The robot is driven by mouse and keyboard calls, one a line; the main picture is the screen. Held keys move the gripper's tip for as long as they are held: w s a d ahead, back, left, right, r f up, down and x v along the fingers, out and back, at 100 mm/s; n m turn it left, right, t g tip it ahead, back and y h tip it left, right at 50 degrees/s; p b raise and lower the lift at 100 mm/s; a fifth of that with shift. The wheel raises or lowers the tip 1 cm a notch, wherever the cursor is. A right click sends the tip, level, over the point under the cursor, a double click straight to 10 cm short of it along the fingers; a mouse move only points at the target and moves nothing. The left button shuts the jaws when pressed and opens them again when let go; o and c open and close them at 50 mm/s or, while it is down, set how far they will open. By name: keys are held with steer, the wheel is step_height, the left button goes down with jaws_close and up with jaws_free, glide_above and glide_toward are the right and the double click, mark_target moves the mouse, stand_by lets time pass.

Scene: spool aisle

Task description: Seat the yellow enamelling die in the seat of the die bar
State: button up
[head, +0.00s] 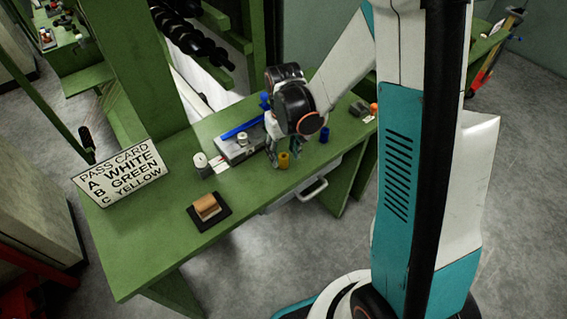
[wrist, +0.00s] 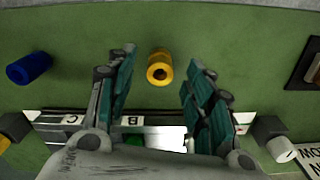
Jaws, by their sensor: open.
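The yellow enamelling die (head: 284,160) stands upright on the green bench near its front edge.
A blue die (head: 324,134) stands right of the yellow one. A wooden block (head: 207,206) on a dark pad and the pass card sign (head: 120,175) are further left.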

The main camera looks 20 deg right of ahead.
step_height(320, 180, down, 2)
steer(key=shift+f, duration=0.15)
jaws_close()
